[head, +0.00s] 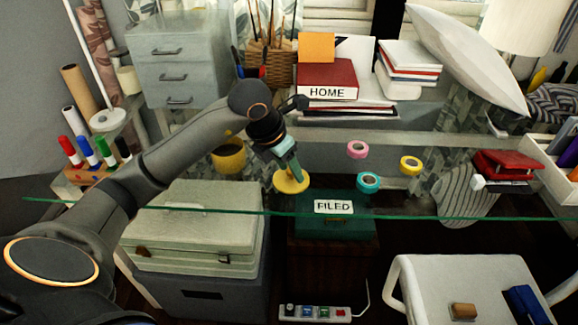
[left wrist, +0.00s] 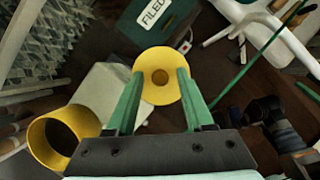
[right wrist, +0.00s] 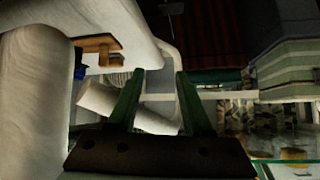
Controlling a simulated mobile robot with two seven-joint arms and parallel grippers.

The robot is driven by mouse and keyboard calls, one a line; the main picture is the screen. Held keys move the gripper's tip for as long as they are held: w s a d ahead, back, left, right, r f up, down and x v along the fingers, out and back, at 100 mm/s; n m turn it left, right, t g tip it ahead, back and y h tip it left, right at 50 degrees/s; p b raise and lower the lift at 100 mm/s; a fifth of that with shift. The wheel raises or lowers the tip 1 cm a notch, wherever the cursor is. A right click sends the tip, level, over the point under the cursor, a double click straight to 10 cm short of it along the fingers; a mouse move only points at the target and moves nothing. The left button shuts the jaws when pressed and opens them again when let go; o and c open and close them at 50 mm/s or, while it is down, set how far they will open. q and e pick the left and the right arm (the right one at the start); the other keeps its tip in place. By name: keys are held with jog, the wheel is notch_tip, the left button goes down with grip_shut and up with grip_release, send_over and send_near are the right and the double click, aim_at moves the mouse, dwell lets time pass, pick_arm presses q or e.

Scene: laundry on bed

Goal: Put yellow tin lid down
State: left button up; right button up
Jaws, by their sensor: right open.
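The yellow tin lid (head: 291,182) is a flat round disc at the glass table, just below my left gripper (head: 292,168). In the left wrist view the lid (left wrist: 160,93) lies face-on with a small round feature at its middle. My left fingers (left wrist: 160,72) are spread, their tips over its two sides. Whether they touch it is hard to tell. The open yellow tin (head: 229,158) stands to the left of the lid; it also shows in the left wrist view (left wrist: 42,135). My right gripper (right wrist: 160,73) is open and empty, and out of the head view.
Pink (head: 357,149), teal (head: 368,182) and yellow (head: 411,165) tape rolls lie right of the lid. A red stapler (head: 505,163) is farther right. A marker rack (head: 88,172) stands at the left. The glass edge (head: 430,217) runs along the front.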

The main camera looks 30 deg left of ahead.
pick_arm(q)
jog(key=shift+r, duration=0.25)
jog(key=p+v, duration=0.2)
jog(key=v, duration=0.9)
jog(key=shift+s+r, duration=0.3)
jog(key=shift+r, duration=0.05)
jog(key=shift+a, duration=0.1)
